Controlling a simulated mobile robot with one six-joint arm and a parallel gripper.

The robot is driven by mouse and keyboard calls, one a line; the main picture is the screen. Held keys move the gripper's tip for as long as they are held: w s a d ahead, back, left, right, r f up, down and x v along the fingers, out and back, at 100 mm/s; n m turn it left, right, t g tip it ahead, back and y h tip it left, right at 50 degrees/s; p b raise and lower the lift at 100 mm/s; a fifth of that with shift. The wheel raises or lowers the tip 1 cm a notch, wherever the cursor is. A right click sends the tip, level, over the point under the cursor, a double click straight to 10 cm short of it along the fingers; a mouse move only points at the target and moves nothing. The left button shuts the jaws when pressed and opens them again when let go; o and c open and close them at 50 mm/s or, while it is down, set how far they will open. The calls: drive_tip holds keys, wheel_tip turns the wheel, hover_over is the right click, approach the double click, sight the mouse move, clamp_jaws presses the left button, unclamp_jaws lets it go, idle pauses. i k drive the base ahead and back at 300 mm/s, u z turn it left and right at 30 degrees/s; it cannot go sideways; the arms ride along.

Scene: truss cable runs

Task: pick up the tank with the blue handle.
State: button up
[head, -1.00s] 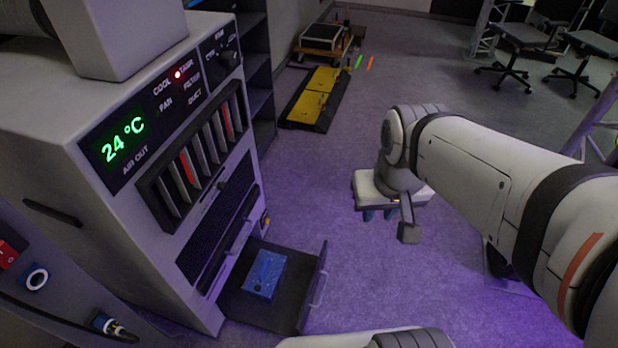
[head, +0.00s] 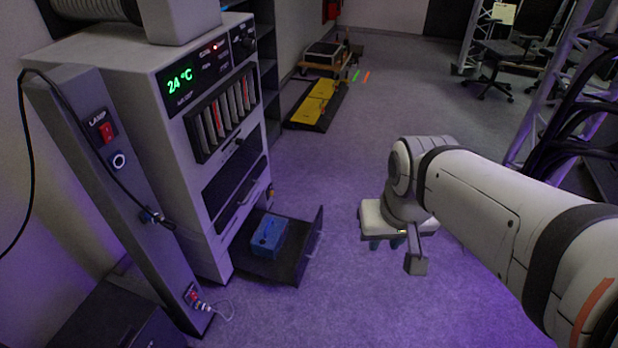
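A blue box-like thing (head: 268,237) sits in the open bottom drawer (head: 302,262) of the grey cabinet at lower left. It may be the tank; a darker detail shows on its top, but I cannot make out a separate blue handle. My gripper (head: 387,243) points down over the floor, to the right of the drawer and apart from it.
The cabinet (head: 185,130) has a lit "24 °C" display and slots. A grey lamp post (head: 125,170) with a cable stands at left. A yellow-black ramp (head: 318,102) lies behind. Truss and chairs (head: 500,50) stand at right. The floor between is clear.

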sight(267, 241)
drive_tip(key=z, duration=0.1)
drive_tip(key=i, duration=0.9)
drive_tip(key=u, duration=2.2)
drive_tip(key=k, duration=0.85)
drive_tip(key=z, duration=1.25)
drive_tip(key=i, duration=0.85)
